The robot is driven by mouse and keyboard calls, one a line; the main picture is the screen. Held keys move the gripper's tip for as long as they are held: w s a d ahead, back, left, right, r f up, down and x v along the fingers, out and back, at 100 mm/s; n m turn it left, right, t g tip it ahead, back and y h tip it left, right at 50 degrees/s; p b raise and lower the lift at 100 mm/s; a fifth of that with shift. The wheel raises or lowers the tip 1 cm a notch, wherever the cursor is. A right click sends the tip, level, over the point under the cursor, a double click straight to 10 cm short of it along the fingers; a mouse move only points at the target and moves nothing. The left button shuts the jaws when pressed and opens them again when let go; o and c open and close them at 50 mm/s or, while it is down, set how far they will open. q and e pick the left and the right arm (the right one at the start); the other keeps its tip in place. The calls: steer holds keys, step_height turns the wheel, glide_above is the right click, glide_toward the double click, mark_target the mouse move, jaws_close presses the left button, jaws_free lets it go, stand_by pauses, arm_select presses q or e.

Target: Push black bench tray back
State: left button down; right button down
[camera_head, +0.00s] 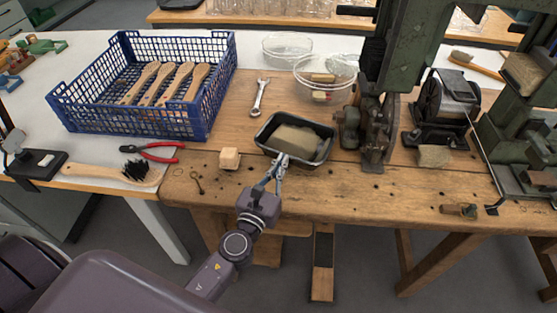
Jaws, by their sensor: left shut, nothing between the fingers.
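The black bench tray (325,133) sits on the wooden bench near its front edge, left of the green machine. A tan block (298,139) lies inside it. My left gripper (281,160) is shut and empty, with its fingertips at the tray's near left side. I cannot tell whether the tips touch the tray wall. My right gripper is not in view.
A small wooden block (230,158) stands left of the gripper. A wrench (259,97) and a glass bowl (325,72) lie behind the tray. The green machine (378,130) stands close on the right. A blue crate (150,85) with brushes is at left.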

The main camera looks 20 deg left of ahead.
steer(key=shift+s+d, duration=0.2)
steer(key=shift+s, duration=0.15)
